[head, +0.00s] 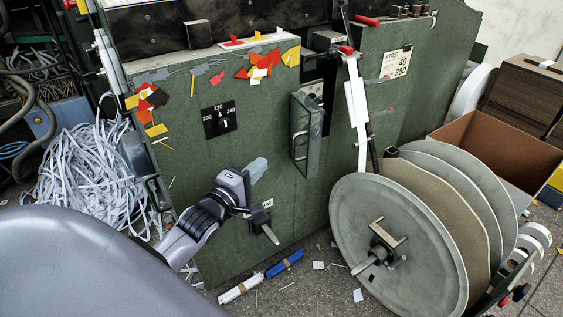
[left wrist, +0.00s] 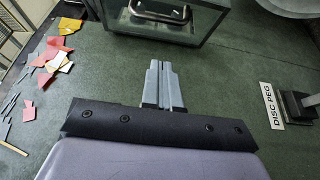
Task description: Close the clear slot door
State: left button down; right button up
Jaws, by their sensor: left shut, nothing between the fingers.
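The slot door (head: 314,134) is a framed panel with a pale metal handle (head: 299,146) on the green cabinet front. It stands out from the cabinet face and looks ajar, with a dark opening just above and behind it. In the left wrist view the door (left wrist: 195,35) is at the top, with its handle (left wrist: 158,14) near the edge. My left gripper (head: 258,167) is shut and empty, left of and below the door, apart from it. Its closed fingers show in the left wrist view (left wrist: 162,75), pointing toward the door. My right gripper is not in view.
A peg (head: 266,226) sticks out below my left gripper, beside a "DISC PEG" label (left wrist: 271,105). Large grey discs (head: 385,240) stand at the right. A dial plate (head: 219,119) and coloured paper scraps (head: 262,64) are on the cabinet. Shredded strips (head: 90,175) heap at the left.

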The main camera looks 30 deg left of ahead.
pick_arm(q)
jog(key=w+d+b, duration=0.1)
jog(key=w+d, duration=0.1)
jog(key=w, duration=0.4)
jog(key=shift+d+b, duration=0.3)
jog(key=shift+b, duration=0.1)
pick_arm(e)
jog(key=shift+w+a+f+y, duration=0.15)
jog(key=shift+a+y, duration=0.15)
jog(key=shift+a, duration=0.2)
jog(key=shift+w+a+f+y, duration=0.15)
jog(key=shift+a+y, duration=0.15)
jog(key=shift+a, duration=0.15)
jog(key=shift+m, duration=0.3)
pick_arm(q)
jog(key=shift+d, duration=0.1)
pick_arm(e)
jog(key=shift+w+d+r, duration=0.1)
pick_arm(q)
jog(key=shift+w+d+n+y, duration=0.15)
jog(key=shift+d+n+y, duration=0.2)
jog(key=shift+y, duration=0.25)
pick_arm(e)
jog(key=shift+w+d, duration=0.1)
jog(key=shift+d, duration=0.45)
